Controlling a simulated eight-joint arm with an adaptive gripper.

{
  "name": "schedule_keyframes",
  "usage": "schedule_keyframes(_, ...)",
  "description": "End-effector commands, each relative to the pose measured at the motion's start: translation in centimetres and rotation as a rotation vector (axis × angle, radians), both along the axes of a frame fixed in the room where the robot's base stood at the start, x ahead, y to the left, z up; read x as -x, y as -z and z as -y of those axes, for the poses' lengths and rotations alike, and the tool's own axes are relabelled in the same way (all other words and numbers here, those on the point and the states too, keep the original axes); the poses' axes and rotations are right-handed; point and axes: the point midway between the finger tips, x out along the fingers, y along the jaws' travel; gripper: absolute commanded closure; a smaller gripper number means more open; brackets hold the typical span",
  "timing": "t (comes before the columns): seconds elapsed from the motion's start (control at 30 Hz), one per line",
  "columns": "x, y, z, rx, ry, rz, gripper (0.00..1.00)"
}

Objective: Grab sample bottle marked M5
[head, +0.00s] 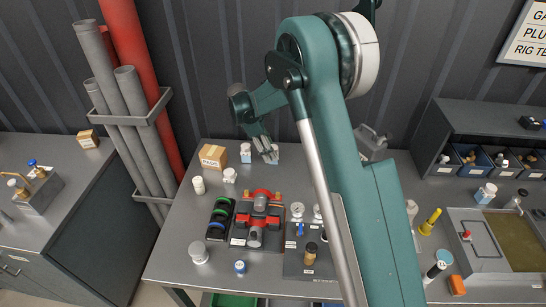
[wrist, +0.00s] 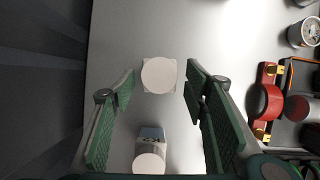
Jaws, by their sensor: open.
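My gripper (head: 266,151) hangs over the back of the bench, its fingers pointing down near small white-capped sample bottles. One bottle (head: 245,153) shows left of the fingers, and another (head: 272,157) is partly hidden behind the fingertips. A third bottle (head: 229,175) stands nearer. In the wrist view my gripper (wrist: 158,88) is open, and a white-topped bottle (wrist: 158,75) shows from above between the fingertips. A second bottle (wrist: 151,150), with a blue and white label, stands closer to the palm. I cannot read M5 on any bottle.
A cardboard box (head: 213,156) stands left of the bottles. A red pump (head: 258,216) with a valve stands in front of them, also at right in the wrist view (wrist: 266,102). A ribbed wall is behind. A white jar (head: 198,252) is at the front left.

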Motion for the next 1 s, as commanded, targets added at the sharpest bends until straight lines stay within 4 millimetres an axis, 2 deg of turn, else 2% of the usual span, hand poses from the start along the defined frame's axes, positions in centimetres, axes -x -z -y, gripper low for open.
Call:
schedule_keyframes(0.2, -0.2, 2.4, 0.9, 0.000, 0.000, 0.000, 0.55)
schedule_keyframes(0.33, -0.2, 3.3, 1.2, 0.000, 0.000, 0.000, 0.55)
schedule_keyframes(0.93, -0.2, 3.5, 1.3, 0.000, 0.000, 0.000, 0.55)
schedule_keyframes(1.0, -0.2, 3.5, 1.3, 0.000, 0.000, 0.000, 0.63)
